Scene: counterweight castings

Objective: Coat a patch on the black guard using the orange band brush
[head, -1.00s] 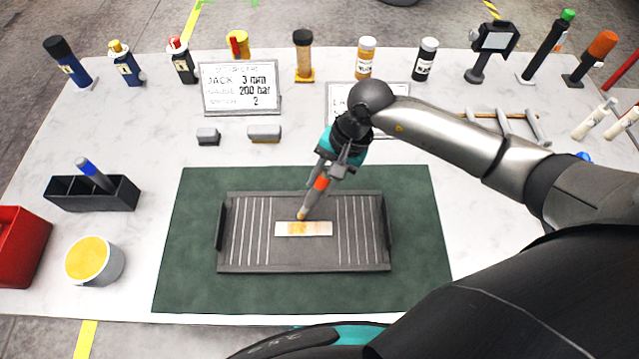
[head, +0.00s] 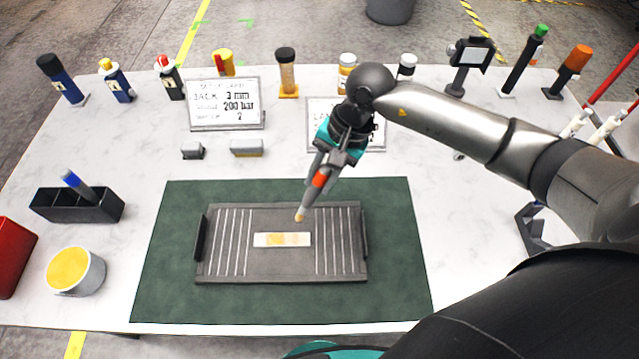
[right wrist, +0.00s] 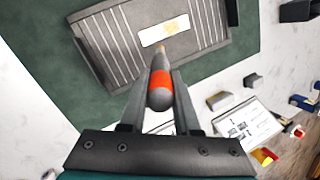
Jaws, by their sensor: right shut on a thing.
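The black guard (head: 281,270) is a ribbed dark plate with raised ends, lying on a green mat (head: 160,290). A pale patch (head: 283,240) at its middle has uneven yellow-orange coating on it; it also shows in the right wrist view (right wrist: 163,30). My right gripper (head: 325,170) is shut on the orange band brush (head: 308,200), a grey brush with an orange band. Its tip points down and sits above the guard, just beyond the patch's upper right edge. In the right wrist view the brush (right wrist: 160,90) sits between the fingers. My left gripper is not in view.
A tub of yellow coating (head: 75,270) stands at the left, beside a red bin (head: 14,255) and a black holder (head: 78,207) with a blue marker. Signs (head: 225,104), two small grey blocks and several bottles and tools line the back.

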